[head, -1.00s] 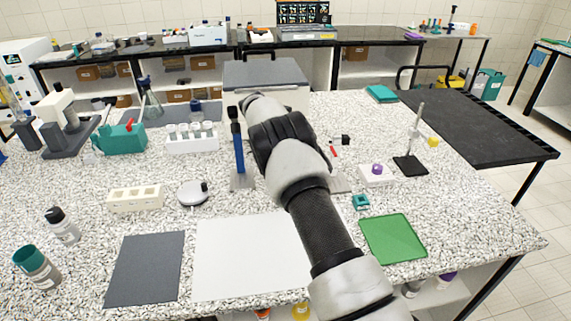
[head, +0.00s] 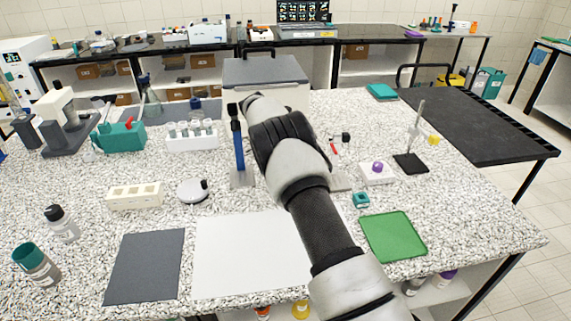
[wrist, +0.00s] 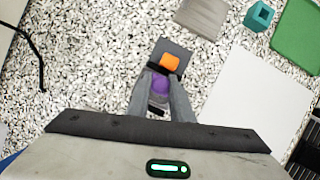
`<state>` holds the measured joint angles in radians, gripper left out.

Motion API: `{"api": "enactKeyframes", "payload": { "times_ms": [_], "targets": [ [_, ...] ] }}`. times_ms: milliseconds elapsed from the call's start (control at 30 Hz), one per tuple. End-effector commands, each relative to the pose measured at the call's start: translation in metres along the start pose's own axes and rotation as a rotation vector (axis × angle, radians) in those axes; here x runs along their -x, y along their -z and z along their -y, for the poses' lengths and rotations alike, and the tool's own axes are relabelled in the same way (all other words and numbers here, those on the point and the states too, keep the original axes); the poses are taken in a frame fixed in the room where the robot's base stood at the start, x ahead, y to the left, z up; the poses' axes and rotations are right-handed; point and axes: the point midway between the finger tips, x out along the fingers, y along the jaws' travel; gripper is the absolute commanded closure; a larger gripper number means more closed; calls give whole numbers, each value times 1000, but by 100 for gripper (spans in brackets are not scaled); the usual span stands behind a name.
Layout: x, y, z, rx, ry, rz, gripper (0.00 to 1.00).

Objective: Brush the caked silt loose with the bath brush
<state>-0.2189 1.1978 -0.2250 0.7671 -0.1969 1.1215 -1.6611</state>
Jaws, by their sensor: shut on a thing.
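My gripper (wrist: 160,90) shows in the wrist view, its two grey fingers shut on a purple thing (wrist: 160,82). This may be part of the bath brush, but its full shape is hidden between the fingers. Just beyond the fingertips is an orange block (wrist: 170,62) against a dark grey square piece (wrist: 178,48). I cannot tell whether these belong to the held thing or touch it. In the head view my arm hides the gripper and what it holds. I cannot make out caked silt in either view.
A blue upright stand (head: 238,140) is left of my arm. A white sheet (head: 245,260), dark mat (head: 145,268) and green tray (head: 393,237) lie at the front. A teal block (head: 361,201) and a white piece with a purple knob (head: 377,174) are to the right.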

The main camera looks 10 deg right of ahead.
Motion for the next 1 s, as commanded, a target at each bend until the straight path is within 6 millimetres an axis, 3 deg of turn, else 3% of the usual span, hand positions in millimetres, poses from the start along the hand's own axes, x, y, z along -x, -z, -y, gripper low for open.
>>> {"api": "enactKeyframes", "payload": {
  "times_ms": [633, 1000],
  "targets": [
    [9, 24, -9, 5, -3, -1, 100],
    [4, 16, -5, 7, -3, -4, 100]
  ]
}}
